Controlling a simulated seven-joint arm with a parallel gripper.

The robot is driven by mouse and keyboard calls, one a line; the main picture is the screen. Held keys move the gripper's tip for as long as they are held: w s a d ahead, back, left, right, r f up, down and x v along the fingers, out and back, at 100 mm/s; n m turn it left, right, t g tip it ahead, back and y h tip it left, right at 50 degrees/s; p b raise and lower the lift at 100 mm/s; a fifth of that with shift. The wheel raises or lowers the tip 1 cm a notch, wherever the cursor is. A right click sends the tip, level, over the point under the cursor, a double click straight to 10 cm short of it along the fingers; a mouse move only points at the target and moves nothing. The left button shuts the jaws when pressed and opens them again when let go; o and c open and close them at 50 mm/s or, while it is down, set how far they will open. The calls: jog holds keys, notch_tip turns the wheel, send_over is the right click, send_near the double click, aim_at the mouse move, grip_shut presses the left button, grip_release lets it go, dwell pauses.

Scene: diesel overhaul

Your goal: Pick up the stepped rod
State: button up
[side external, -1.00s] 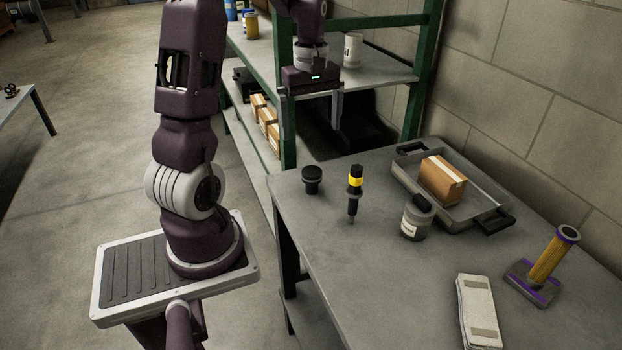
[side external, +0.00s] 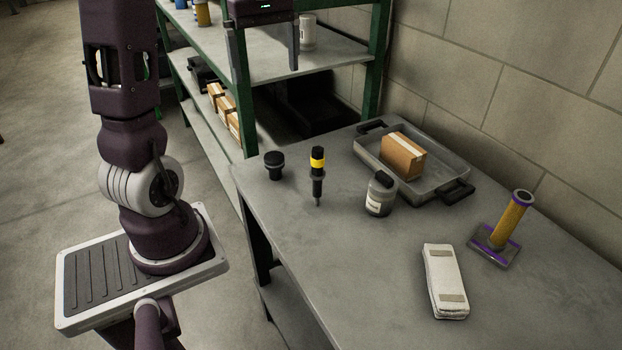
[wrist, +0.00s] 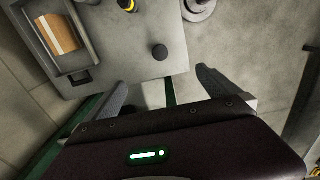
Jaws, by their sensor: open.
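The stepped rod (side external: 317,178), black with a yellow band and a thin grey lower end, stands upright on the grey table (side external: 350,270). In the wrist view, only part of the rod (wrist: 128,5) shows, cut off at the top edge. My gripper (side external: 268,68) is open and empty, high above and behind the table's far left corner, in front of the shelf. In the wrist view, its two fingers (wrist: 158,92) are wide apart with nothing between them, and the rod lies beyond them.
A black knob-like part (side external: 274,164) stands left of the rod. A lidded jar (side external: 379,196) is to its right. Behind are a grey tray (side external: 440,165) with a cardboard box (side external: 403,156). A folded cloth (side external: 445,282) and a yellow cylinder on a base (side external: 511,220) lie nearer right.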

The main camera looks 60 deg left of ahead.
jog(key=s+d+r+m+t, duration=0.1)
jog(key=s+d+m, duration=0.1)
jog(key=d+m, duration=0.3)
jog(key=s+d+r+m+t, duration=0.1)
jog(key=d+m, duration=0.4)
jog(key=d, duration=0.7)
jog(key=shift+s+r+t+y, duration=0.4)
jog(key=shift+s+t, duration=0.2)
jog(key=shift+s, duration=0.55)
jog(key=s+d+f+m, duration=0.1)
jog(key=s+d+m, duration=0.1)
jog(key=s+d+f+m+t, duration=0.1)
jog(key=s+d+m, duration=0.1)
jog(key=s+d+f+m+t, duration=0.1)
jog(key=s+d+m, duration=0.2)
jog(key=shift+h, duration=0.4)
jog(key=shift+c, duration=0.7)
jog(key=shift+s+d+f+m, duration=0.1)
jog(key=shift+s+f+m, duration=0.1)
jog(key=shift+m, duration=0.2)
jog(key=c, duration=0.5)
